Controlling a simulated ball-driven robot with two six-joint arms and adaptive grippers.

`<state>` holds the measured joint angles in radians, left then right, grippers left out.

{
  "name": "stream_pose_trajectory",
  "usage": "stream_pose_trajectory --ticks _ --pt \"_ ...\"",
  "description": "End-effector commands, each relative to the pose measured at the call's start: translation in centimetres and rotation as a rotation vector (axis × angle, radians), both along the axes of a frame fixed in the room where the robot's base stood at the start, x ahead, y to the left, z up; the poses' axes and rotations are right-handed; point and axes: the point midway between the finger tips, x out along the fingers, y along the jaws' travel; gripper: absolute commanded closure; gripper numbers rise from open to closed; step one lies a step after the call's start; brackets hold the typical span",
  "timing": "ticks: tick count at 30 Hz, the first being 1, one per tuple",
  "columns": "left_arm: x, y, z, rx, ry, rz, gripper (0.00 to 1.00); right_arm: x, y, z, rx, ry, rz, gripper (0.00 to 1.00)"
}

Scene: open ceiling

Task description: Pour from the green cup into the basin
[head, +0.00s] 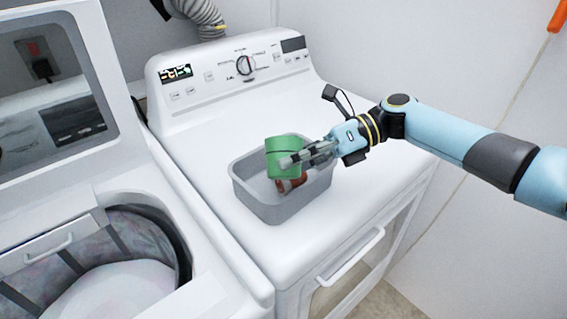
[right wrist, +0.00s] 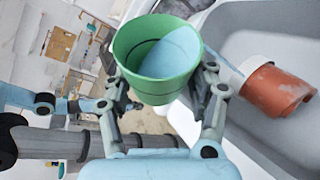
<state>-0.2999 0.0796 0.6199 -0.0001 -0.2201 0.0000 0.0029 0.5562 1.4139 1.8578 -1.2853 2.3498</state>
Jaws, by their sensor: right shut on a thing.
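The green cup (head: 284,146) is held over the grey basin (head: 262,208) and looks close to upright in the head view. My right gripper (head: 308,155) is shut on the side of the cup. In the right wrist view the fingers press on both sides of the green cup (right wrist: 150,88). Its mouth is seen from above, with a pale blue patch inside; I cannot tell whether that is its contents. The basin also shows at the right of that view (right wrist: 245,125). My left gripper is not in view.
A brown pot with a whitish rim (right wrist: 280,90) lies in the basin; the cup partly covers this pot in the head view (head: 291,184). The basin stands on a white dryer (head: 370,130). An open top-loading washer (head: 215,285) is at the left. The dryer top around the basin is clear.

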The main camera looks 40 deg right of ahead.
Motion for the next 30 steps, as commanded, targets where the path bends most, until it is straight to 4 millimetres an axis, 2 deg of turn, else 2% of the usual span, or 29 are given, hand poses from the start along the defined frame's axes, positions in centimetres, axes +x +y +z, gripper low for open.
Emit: stream_pose_trajectory --ticks 30 --pt "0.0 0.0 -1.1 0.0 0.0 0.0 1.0 0.0 0.0 0.4 0.064 0.094 0.0 0.76"
